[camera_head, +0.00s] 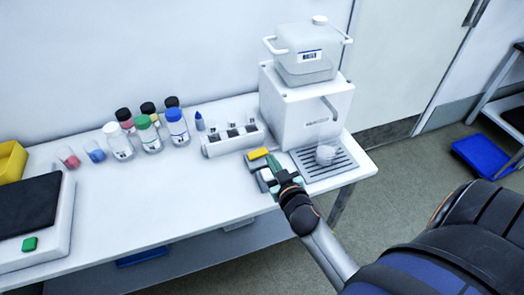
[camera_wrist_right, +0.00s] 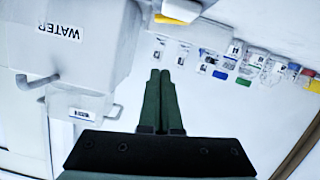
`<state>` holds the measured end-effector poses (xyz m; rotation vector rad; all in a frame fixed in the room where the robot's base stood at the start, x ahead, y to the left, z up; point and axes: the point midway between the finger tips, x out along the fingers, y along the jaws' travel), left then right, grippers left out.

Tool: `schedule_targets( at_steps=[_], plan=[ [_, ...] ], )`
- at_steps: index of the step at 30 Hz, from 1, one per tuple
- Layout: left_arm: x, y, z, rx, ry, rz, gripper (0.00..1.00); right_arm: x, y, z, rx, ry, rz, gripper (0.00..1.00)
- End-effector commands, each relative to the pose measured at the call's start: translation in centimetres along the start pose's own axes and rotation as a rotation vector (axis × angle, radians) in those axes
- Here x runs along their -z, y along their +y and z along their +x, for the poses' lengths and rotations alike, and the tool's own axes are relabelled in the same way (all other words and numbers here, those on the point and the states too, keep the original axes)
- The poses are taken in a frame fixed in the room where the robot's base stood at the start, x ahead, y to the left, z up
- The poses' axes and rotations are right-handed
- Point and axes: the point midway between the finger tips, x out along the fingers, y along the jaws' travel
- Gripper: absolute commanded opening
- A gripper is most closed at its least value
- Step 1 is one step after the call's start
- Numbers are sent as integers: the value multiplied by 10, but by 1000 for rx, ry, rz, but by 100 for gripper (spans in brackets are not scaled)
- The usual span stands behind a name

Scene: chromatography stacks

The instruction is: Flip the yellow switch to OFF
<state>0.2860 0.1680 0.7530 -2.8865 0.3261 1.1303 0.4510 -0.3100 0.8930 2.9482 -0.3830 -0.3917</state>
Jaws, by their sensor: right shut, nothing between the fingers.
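The yellow switch (camera_head: 258,153) sits on a small grey base at the front of the white table, left of the drip tray. In the right wrist view the closed fingers (camera_wrist_right: 160,74) point toward the switch, with a visible gap in the picture. I cannot tell whether they touch it. A white-topped piece beside the switch is partly hidden by my gripper. My left gripper is out of view.
A white dispenser (camera_head: 300,110) stands behind, with a water container (camera_head: 306,58) on top and a slotted drip tray (camera_head: 340,166) in front holding a flask. A vial rack (camera_head: 235,140) and several capped bottles (camera_head: 150,137) stand to the left.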

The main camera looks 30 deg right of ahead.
Motion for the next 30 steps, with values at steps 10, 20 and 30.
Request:
schedule_targets(
  at_steps=[10, 20, 30],
  plan=[
    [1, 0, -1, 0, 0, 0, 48, 1, 0, 29, 0, 1, -2, 0],
    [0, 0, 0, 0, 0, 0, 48, 0, 0, 91, 0, 0, -2, 0],
    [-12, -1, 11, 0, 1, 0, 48, -36, -1, 109, 0, -1, 0, 0]
  ],
)
